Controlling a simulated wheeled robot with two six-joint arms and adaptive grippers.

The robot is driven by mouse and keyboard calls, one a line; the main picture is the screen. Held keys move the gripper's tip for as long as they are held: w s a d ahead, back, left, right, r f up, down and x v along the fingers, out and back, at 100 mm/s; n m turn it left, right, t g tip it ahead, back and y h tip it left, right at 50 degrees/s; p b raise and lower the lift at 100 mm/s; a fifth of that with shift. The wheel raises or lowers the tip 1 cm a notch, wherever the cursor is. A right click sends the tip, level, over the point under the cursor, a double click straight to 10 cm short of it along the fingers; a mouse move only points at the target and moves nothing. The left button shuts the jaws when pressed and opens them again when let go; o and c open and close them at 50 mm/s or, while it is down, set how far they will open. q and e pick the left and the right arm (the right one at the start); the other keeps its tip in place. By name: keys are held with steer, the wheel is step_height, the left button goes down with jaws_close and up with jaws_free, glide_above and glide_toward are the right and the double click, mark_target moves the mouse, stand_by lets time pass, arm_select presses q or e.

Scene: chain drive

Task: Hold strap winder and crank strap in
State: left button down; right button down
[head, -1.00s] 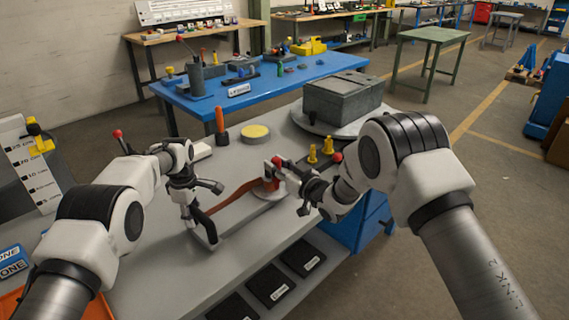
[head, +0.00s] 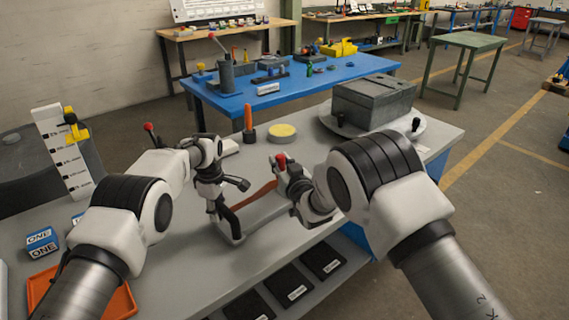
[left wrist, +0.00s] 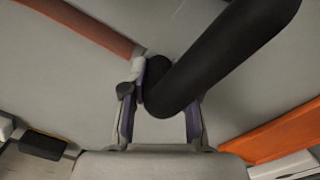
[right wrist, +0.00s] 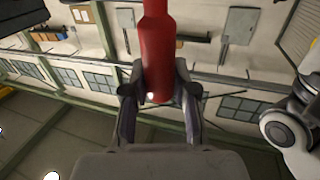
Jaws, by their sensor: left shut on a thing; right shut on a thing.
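The strap winder stands on the grey bench, mostly hidden behind my right gripper and arm. My left gripper (head: 222,200) is shut on its black bar (left wrist: 205,62), which rises from a grey foot (head: 236,240) and passes between the fingers in the left wrist view. A red-brown strap (head: 262,191) runs from near the bar toward the winder; it also shows in the left wrist view (left wrist: 82,24). My right gripper (head: 288,174) is shut on the red crank handle (right wrist: 157,40), upright in the right wrist view. Its red top (head: 281,159) shows in the head view.
An orange-handled tool (head: 248,118) and a yellow-topped disc (head: 282,132) stand behind the winder. A grey box (head: 373,100) sits on a round plate at the back right. An orange tray (head: 120,303) and ONE-marked blocks (head: 42,243) lie front left.

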steer(key=shift+a+h, duration=0.15)
steer(key=shift+h, duration=0.15)
steer(key=shift+f, duration=0.1)
steer(key=c, duration=0.9)
jaws_free()
